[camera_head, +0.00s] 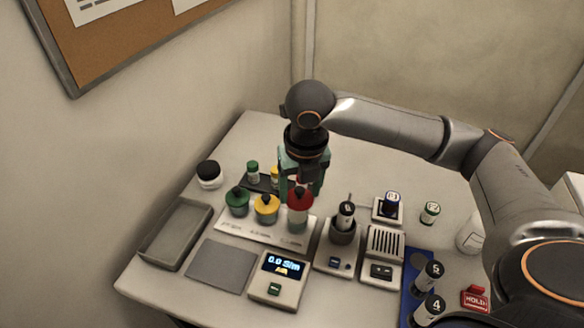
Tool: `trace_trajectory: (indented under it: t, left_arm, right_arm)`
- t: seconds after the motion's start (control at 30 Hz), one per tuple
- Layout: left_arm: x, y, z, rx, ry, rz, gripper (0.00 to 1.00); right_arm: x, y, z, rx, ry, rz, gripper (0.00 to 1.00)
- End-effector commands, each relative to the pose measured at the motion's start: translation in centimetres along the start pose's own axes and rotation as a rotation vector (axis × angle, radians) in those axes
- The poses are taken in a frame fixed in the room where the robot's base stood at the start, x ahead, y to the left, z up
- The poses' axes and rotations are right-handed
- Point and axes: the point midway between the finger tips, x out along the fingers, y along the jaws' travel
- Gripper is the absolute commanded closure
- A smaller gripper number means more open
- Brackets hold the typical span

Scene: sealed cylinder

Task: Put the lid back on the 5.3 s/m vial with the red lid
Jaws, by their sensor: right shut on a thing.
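A vial with a red lid (299,199) stands at the right end of the labelled tray (233,229), beside the vial with the yellow lid (266,205) and the one with the green lid (237,198). My right gripper (299,186) comes down from above and is shut on the red lid, which is at the top of the vial body (297,224). I cannot tell whether the lid is fully seated. The tray's label text is too small to read surely. My left gripper is not in view.
Small green-capped (253,169) and yellow-capped vials stand on a dark rack behind. A meter (279,279) reading 0.0 S/m AIR, a probe holder (340,245), a grilled device (381,256) and a blue rack (411,282) are in front and right. A grey tray (175,233) lies left.

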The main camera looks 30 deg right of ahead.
Motion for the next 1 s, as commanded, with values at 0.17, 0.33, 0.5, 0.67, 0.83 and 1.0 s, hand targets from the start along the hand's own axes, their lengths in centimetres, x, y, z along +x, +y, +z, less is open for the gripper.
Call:
trace_trajectory:
  t: [0.17, 0.33, 0.5, 0.67, 0.83, 1.0]
  left_arm:
    - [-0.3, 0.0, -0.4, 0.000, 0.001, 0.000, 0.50]
    - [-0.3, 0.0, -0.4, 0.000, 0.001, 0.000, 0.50]
    - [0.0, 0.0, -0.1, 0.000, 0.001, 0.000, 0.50]
    - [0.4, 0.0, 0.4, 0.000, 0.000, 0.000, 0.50]
    - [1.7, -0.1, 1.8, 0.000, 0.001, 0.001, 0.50]
    - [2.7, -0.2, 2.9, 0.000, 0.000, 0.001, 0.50]
  right_arm:
    - [-0.5, -0.4, 0.4, -0.162, 0.002, 0.025, 0.84]
    - [-0.5, -0.5, 0.5, -0.214, 0.002, 0.032, 0.84]
    - [0.2, -0.5, 0.3, -0.216, 0.002, 0.032, 0.84]
    - [1.5, -0.5, 0.1, -0.215, 0.002, 0.032, 0.84]
    - [2.9, -0.5, -0.1, -0.215, 0.000, 0.033, 0.84]
    - [4.0, -0.5, -0.3, -0.215, 0.002, 0.032, 0.84]
